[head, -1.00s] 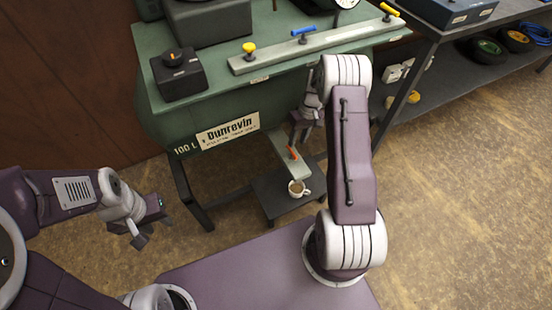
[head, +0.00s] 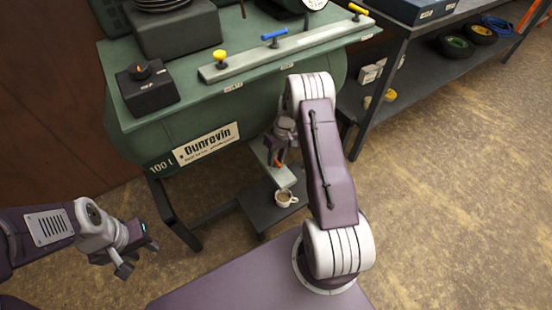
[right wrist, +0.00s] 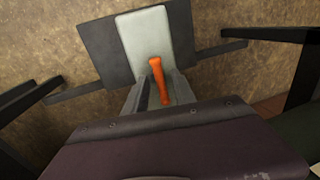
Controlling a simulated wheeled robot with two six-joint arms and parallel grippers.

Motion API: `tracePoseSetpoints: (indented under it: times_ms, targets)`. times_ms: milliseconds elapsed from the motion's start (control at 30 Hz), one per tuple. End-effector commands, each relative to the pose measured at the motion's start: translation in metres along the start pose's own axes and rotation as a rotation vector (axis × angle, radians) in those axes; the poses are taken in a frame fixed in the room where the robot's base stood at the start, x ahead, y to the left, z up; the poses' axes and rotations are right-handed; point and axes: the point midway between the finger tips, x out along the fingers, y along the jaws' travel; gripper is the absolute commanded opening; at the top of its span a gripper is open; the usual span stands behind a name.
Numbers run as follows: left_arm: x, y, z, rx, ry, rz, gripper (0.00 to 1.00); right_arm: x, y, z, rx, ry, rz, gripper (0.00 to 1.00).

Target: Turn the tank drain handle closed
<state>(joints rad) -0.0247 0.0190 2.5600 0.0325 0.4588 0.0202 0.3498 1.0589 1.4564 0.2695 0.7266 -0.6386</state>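The tank (head: 160,135) is green, with a "Dunrovin" label on its front. The orange drain handle (head: 278,164) shows below the tank front; it also shows in the right wrist view (right wrist: 156,72), pointing roughly up the picture. My right gripper (head: 281,153) is right at the handle, under the tank edge. In the right wrist view its grey fingers (right wrist: 158,97) stand apart on either side of the handle's lower part. I cannot tell whether they touch it. My left gripper (head: 138,258) is open and empty at the lower left, away from the tank.
A cup of brown liquid (head: 285,198) stands on a dark low shelf (head: 262,212) below the handle. A rail (head: 290,50) with yellow and blue knobs lies on the tank top. A dark table leg (head: 178,222) stands to the left. A shelf unit (head: 420,75) is at right.

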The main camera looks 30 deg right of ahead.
Motion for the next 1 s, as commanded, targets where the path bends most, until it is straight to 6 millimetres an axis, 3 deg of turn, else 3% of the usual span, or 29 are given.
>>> tracePoseSetpoints:
  times_ms: [33,100,567,1000]
  targets:
    - [0.0,0.0,0.0,0.0,0.0,0.0,0.36,0.0,0.0,0.0,0.0,0.0,0.0,0.15]
    - [0.0,0.0,0.0,0.0,0.0,0.0,0.36,0.0,0.0,0.0,0.0,0.0,0.0,0.0]
    - [-0.01,0.0,-0.001,0.0,0.0,0.0,0.36,-0.003,-0.001,0.001,0.079,0.014,-0.001,0.0]
    - [-0.042,0.001,-0.004,0.0,0.0,0.0,0.36,-0.004,-0.003,0.002,0.447,0.088,-0.001,0.0]
